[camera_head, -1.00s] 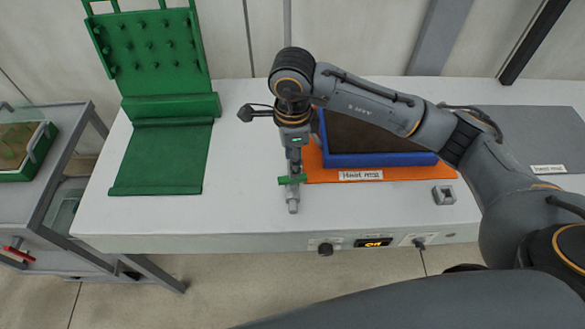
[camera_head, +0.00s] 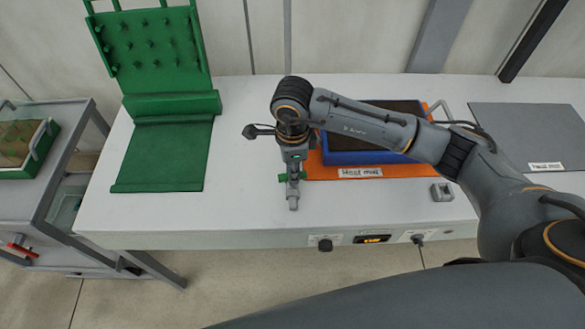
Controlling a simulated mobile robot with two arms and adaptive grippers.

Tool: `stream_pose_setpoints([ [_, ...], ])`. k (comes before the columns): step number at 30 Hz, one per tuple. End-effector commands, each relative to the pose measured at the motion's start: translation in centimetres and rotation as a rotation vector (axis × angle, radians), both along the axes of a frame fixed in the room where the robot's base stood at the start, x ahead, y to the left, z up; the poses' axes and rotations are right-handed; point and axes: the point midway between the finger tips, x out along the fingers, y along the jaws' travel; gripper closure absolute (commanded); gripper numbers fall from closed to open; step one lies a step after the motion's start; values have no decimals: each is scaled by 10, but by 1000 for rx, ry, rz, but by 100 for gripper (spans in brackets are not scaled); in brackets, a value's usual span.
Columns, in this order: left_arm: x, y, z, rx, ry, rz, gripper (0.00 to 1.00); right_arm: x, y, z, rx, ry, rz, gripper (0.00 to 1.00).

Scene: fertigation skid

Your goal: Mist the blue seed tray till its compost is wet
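The blue seed tray (camera_head: 345,159) holds dark brown compost and sits on an orange heat mat (camera_head: 318,172) labelled "Heat mat". My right arm crosses in front of the tray and hides part of it. My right gripper (camera_head: 293,178) points down just left of the tray, over the white bench. A small grey fitting with a green crosspiece (camera_head: 282,178) and a pale grey end (camera_head: 293,203) shows at its fingertips. I cannot tell whether the fingers are closed on it. How wet the compost is cannot be told. My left gripper is not in view.
A green pegged board and mat (camera_head: 160,155) stand at the left of the bench (camera_head: 240,205). A small grey block (camera_head: 442,192) lies right of the heat mat, and a grey mat (camera_head: 535,135) further right. The front edge carries knobs and a display (camera_head: 372,239).

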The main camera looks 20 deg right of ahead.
Motion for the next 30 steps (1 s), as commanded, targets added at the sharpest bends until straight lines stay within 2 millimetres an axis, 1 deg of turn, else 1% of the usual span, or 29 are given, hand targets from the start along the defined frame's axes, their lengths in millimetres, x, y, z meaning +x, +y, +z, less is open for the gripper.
stream_pose_setpoints([
  [2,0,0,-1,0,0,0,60,0,0,0,1,-1,-3,100],
  [6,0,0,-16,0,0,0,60,1,0,-4,1,-2,-56,100],
  [10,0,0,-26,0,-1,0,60,1,0,-3,2,-2,-123,100],
  [14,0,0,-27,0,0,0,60,1,0,0,1,-2,-152,100],
  [21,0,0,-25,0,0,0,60,0,0,1,1,-1,-154,100],
  [22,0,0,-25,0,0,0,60,1,0,1,1,-1,-154,77],
  [23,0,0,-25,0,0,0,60,1,0,1,1,-1,-153,71],
  [24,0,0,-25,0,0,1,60,0,0,1,1,-1,-153,63],
  [25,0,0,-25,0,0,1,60,0,0,1,1,-1,-153,60],
  [30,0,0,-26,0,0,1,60,0,0,0,0,-1,-152,60],
])
